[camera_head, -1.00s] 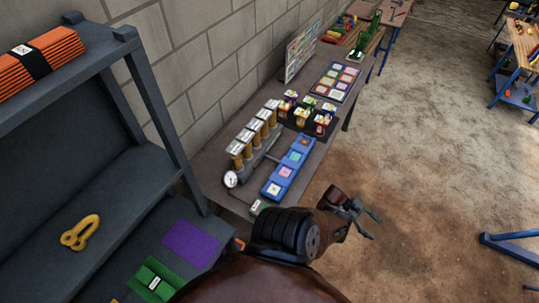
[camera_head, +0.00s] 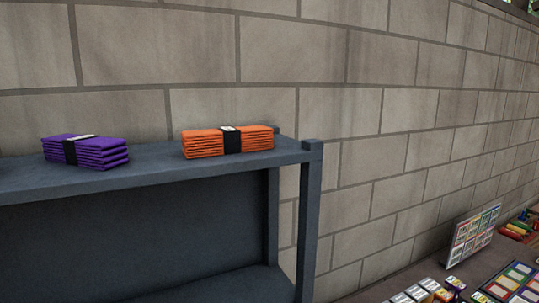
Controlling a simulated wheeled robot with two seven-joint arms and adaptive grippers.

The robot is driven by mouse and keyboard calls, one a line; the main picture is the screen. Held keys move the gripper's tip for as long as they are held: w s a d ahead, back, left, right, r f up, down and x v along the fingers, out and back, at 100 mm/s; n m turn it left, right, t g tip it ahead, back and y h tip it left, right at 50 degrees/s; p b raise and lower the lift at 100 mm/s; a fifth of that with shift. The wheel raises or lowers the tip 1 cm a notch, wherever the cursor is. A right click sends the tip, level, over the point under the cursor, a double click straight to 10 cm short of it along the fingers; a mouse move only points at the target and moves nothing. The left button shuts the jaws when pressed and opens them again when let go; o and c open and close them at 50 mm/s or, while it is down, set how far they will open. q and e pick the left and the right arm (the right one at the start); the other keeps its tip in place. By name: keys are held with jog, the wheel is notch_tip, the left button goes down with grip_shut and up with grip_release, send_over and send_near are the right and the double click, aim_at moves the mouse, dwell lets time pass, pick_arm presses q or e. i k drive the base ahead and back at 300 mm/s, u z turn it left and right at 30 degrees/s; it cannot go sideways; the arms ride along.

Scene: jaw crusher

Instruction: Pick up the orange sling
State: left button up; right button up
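The orange sling (camera_head: 204,143) is a folded, layered bundle with a black band around its middle and a small white label on top. It lies on the top shelf of the dark grey rack (camera_head: 165,170), near the rack's right end. Neither of my grippers shows in the head view now.
A purple folded sling (camera_head: 110,153) with a black band lies on the same top shelf to the left, with bare shelf between the two. A block wall (camera_head: 380,130) stands behind. At the lower right, a table holds a colored board (camera_head: 474,234) and small items.

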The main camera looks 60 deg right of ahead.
aim_at(223, 140)
jog(key=z, duration=1)
jog(key=k, duration=0.25)
jog(key=z, duration=0.7)
jog(key=i, duration=0.4)
jog(key=u, duration=0.15)
